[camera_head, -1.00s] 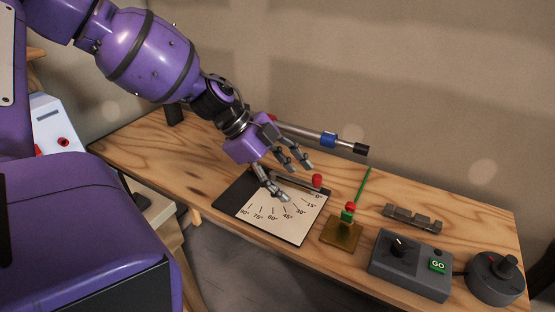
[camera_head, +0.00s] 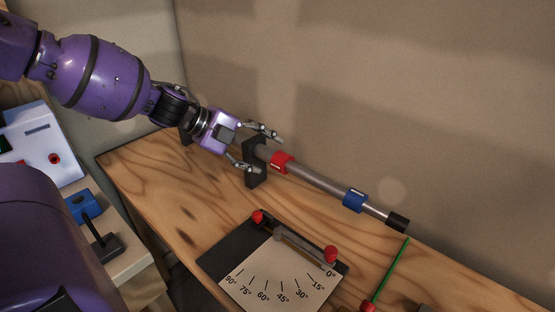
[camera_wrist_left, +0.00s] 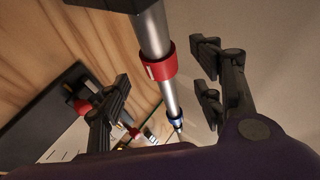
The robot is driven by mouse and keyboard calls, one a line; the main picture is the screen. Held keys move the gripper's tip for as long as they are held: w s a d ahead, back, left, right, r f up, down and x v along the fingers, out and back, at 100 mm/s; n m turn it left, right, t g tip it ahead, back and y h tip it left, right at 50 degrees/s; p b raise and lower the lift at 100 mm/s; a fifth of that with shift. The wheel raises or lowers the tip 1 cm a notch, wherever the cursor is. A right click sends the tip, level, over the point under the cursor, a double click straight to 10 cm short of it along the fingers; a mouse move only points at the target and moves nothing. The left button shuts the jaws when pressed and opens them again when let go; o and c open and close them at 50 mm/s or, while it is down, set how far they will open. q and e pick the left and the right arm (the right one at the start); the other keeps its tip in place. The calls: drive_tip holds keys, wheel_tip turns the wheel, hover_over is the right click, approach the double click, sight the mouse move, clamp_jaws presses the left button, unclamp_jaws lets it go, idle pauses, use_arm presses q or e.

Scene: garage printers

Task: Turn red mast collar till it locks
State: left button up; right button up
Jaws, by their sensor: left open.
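The red mast collar (camera_head: 281,162) is a ring on a grey metal mast (camera_head: 318,181) that lies along the back of the bench. My left gripper (camera_head: 262,150) is open and empty, just left of the collar, with its fingers around the black mast support (camera_head: 256,168) in the picture. In the left wrist view the red collar (camera_wrist_left: 159,65) shows a white mark and lies between the spread fingers, apart from them. A blue collar (camera_head: 355,200) sits farther along the mast, before its black end cap (camera_head: 398,222). My right gripper is not in view.
An angle board (camera_head: 268,283) with a red-knobbed lever lies in front of the mast. A white box with a red button (camera_head: 40,145) and a blue part (camera_head: 83,207) are at the left. Bare wood (camera_head: 160,185) shows left of the board.

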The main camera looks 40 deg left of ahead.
sight(273, 159)
use_arm(q)
drive_tip(key=f, duration=0.1)
drive_tip(key=w+f+b, duration=0.1)
drive_tip(key=d+f+b, duration=0.1)
drive_tip(key=shift+w, duration=0.25)
drive_tip(key=b+x, duration=0.2)
drive_tip(key=x, duration=0.1)
drive_tip(key=shift+w+d+r+b, duration=0.1)
drive_tip(key=shift+w+b, duration=0.25)
drive_tip(key=shift+w+d, duration=0.3)
drive_tip(key=shift+w, duration=0.05)
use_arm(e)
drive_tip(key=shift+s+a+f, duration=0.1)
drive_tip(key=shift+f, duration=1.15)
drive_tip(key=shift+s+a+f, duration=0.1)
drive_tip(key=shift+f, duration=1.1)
use_arm(q)
drive_tip(key=c, duration=1.2)
drive_tip(key=shift+o, duration=0.2)
drive_tip(key=shift+r+t+p, duration=0.2)
drive_tip(key=shift+t+p, duration=0.1)
drive_tip(key=shift+p, duration=0.15)
drive_tip(key=shift+f+t+p, duration=0.1)
drive_tip(key=shift+t+p, duration=0.2)
drive_tip(key=shift+p, duration=0.3)
drive_tip(key=shift+f, duration=0.1)
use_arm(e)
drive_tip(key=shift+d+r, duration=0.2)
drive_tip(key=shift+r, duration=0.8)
